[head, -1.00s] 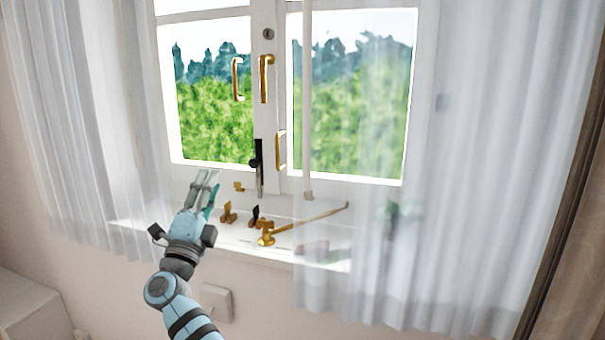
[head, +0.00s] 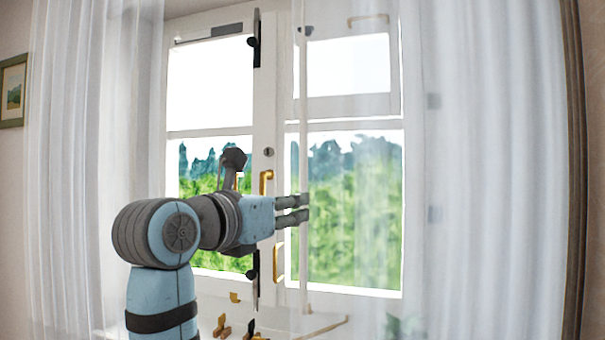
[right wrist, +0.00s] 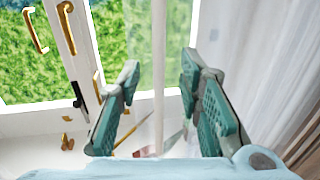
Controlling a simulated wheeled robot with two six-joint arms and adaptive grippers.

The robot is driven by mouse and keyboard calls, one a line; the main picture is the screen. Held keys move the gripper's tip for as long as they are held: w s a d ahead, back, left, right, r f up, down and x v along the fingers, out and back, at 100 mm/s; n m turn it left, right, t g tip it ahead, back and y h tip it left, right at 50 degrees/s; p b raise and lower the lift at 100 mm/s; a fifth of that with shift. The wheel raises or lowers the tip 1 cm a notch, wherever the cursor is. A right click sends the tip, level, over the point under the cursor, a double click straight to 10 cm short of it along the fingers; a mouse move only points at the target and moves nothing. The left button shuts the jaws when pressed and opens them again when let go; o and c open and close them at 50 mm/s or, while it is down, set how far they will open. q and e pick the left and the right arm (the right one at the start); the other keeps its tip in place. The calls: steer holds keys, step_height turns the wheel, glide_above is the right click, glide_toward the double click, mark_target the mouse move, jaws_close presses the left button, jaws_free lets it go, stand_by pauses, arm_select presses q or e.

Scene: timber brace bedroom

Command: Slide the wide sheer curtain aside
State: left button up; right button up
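The wide sheer curtain (head: 485,180) hangs over the right part of the window and the wall beside it. It also shows at the right of the right wrist view (right wrist: 265,60). A thin white rod (head: 303,100) hangs upright along its left edge. My right gripper (head: 300,209) is at this rod, at mid-window height. In the right wrist view, its two green-padded fingers are spread, and the rod (right wrist: 159,55) runs between them with gaps on both sides. My left gripper is not in view.
A narrower sheer curtain (head: 85,150) hangs at the left. Gold window handles (head: 266,182) stick out near the gripper. Small brass pieces (head: 221,327) and a brass stay (head: 325,328) are on the sill. A brown drape (head: 576,180) borders the right.

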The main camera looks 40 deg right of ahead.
mark_target(301, 208)
steer(key=x, duration=0.6)
steer(key=shift+w+d+f, duration=0.3)
steer(key=shift+f, duration=0.15)
jaws_close()
